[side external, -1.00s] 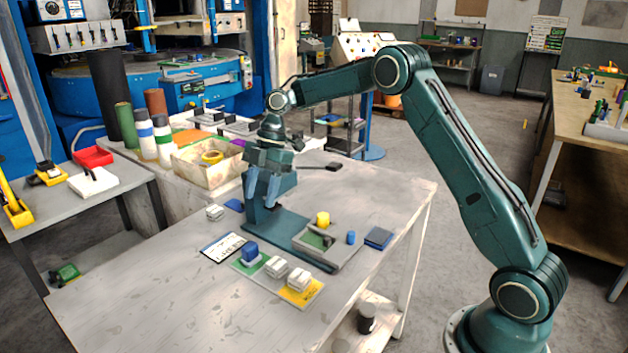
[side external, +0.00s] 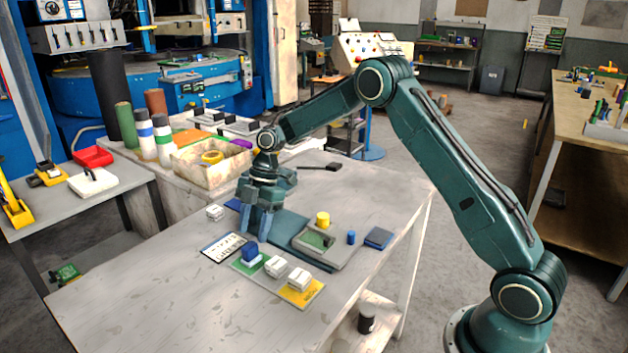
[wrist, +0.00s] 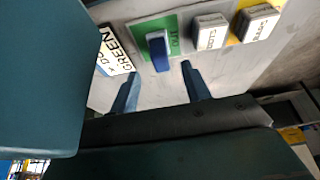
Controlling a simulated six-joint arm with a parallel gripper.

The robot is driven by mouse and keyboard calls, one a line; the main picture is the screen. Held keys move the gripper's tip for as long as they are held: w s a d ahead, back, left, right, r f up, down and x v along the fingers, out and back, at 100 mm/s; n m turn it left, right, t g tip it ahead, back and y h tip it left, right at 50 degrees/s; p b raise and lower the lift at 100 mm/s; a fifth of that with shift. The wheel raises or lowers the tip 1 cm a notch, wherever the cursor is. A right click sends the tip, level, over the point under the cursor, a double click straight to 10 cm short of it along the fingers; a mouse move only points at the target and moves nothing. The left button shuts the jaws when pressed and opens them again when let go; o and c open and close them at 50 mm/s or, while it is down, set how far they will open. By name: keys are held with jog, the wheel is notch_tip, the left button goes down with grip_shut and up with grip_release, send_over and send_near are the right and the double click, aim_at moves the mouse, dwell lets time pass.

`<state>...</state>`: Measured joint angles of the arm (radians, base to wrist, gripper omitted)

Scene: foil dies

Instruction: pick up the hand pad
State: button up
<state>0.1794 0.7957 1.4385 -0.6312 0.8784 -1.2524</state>
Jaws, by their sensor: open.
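No object is labelled as the hand pad. A blue block (side external: 250,253) sits on the green part of a board near the bench's front; it also shows in the wrist view (wrist: 158,52). A flat dark-blue pad (side external: 379,238) lies at the right of the bench, away from my gripper. My gripper (side external: 256,233) points down, open and empty, just behind and above the blue block. In the wrist view its two fingertips (wrist: 158,80) are spread apart, with the blue block ahead between them, not touching them.
Two white blocks (side external: 276,266) (side external: 299,280) stand on the same board, right of the blue one. A printed card (side external: 223,247) lies left. A grey tray (side external: 345,252), yellow cylinder (side external: 322,219) and small blue cylinder (side external: 351,238) are right. The bench's front (side external: 170,300) is clear.

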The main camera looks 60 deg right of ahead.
aim_at(250, 245)
jog(key=shift+f, duration=0.1)
jog(key=shift+x, duration=2.5)
jog(key=shift+s+a, duration=0.1)
jog(key=shift+c, duration=0.5)
grip_shut()
